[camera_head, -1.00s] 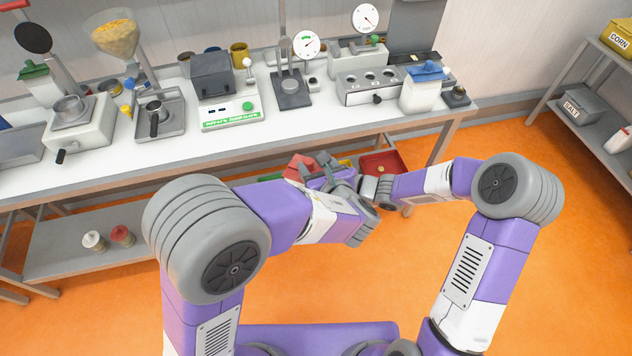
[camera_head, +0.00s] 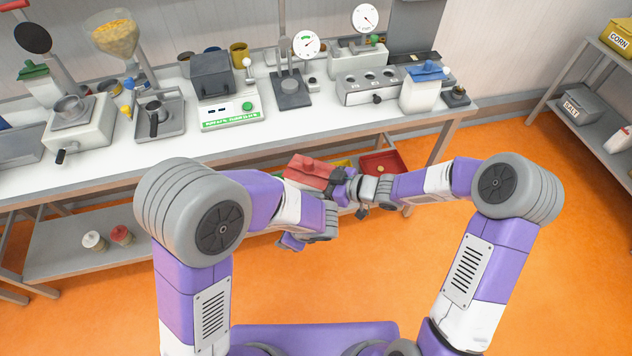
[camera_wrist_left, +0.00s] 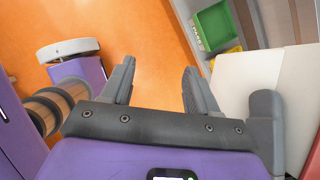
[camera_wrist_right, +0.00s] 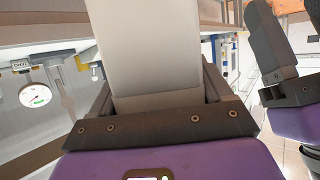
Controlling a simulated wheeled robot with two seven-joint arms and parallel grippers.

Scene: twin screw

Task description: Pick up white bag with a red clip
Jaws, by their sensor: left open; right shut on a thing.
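The white bag (camera_wrist_right: 150,55) sits between the fingers of my right gripper and fills the middle of the right wrist view. Its red clip (camera_head: 308,170) shows from above in the head view, in front of the table edge. My right gripper (camera_head: 347,186) is shut on the bag, from its right side. In the left wrist view the bag's pale side (camera_wrist_left: 240,82) is at the right, beside my left gripper. My left gripper (camera_wrist_left: 158,68) is open with nothing between its fingers. In the head view its fingers are mostly hidden by its own wrist.
The white table (camera_head: 300,128) carries machines and a blue-clipped bag (camera_head: 420,92). Below it are a red tray (camera_head: 392,158) and a green bin (camera_wrist_left: 214,26). Two small jars (camera_head: 108,239) stand on the low shelf. Orange floor is clear between my arms.

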